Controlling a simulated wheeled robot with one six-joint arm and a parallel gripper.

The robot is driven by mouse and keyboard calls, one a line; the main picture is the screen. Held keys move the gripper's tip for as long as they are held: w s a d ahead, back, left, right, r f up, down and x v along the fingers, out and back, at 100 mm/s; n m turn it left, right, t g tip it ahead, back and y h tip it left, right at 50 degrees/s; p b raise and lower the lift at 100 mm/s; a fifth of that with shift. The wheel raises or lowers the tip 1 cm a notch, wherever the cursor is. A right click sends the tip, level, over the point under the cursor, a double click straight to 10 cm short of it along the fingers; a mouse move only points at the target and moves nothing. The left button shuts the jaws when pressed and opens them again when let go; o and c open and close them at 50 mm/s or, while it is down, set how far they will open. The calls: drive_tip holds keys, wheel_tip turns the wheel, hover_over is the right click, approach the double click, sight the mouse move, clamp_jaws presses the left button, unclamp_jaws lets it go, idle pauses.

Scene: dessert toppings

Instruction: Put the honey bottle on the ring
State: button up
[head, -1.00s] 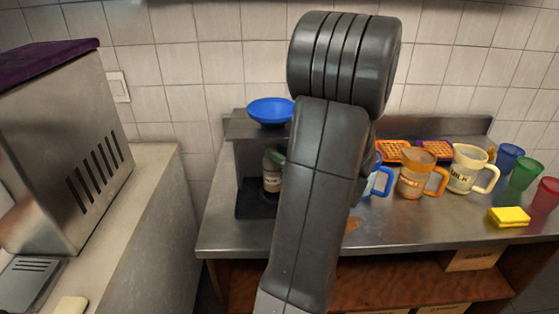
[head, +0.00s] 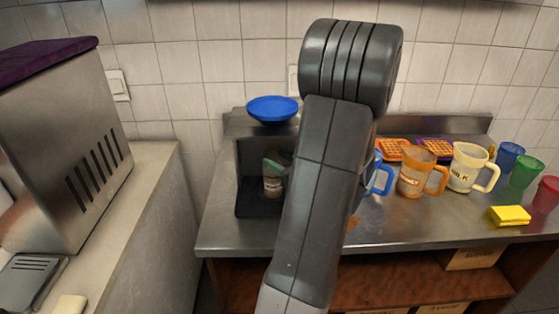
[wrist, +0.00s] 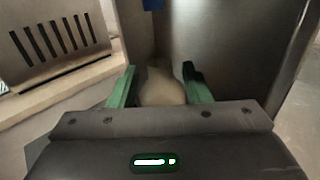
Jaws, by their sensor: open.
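A pale bottle with a label stands upright in the dark open box (head: 241,178) at the left of the counter, in the head view. I cannot read its label (head: 271,186), so I cannot tell for sure that it is the honey bottle. My gripper (wrist: 158,76) is open in the wrist view, with its green fingers on either side of the pale, rounded bottle (wrist: 163,88). I cannot tell whether they touch it. In the head view my arm hides the box's right side, and one green finger shows at the bottle's upper part. I see no clear ring.
A blue bowl (head: 272,109) sits on top of the box. Right of my arm stand a blue mug (head: 380,180), an orange jug (head: 413,173), a cream milk jug (head: 465,167), waffles, coloured cups and a yellow sponge (head: 509,216). The counter's front middle is clear.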

drive_tip(key=shift+r, duration=0.15)
drive_tip(key=b+v, duration=0.1)
drive_tip(key=v, duration=1.1)
